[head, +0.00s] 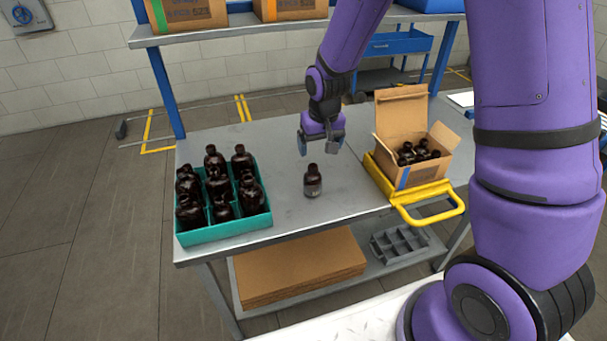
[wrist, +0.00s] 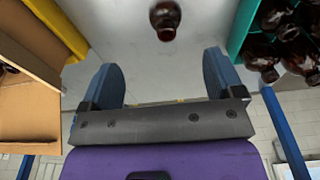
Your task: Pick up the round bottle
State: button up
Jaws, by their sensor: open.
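The round bottle (head: 313,181) is dark amber with a black cap and stands upright on the grey table, alone between the teal crate and the cardboard box. In the wrist view the bottle (wrist: 165,18) shows at the top edge, partly cut off, beyond the gap between my fingers. My gripper (head: 321,143) is above the table, behind the bottle in the head view and apart from it. In the wrist view my gripper's two blue fingers (wrist: 163,78) are spread wide with nothing between them.
A teal crate (head: 228,229) with several amber bottles stands on the left. An open cardboard box (head: 407,178) with small dark bottles sits on a yellow-handled tray (head: 432,211) on the right. A shelf (head: 240,30) with boxes rises behind. The table (head: 275,165) is clear around the bottle.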

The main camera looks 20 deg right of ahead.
aim_at(313, 173)
jog(key=shift+w+a+f, duration=0.1)
jog(key=shift+w+f, duration=0.4)
jog(key=shift+f, duration=1.55)
jog(key=shift+w+a+f, duration=0.15)
jog(key=shift+w+f, duration=0.35)
jog(key=shift+f, duration=1.6)
jog(key=shift+w+a+f, duration=0.1)
jog(key=shift+w+f, duration=0.4)
jog(key=shift+f, duration=1.55)
jog(key=c, duration=1)
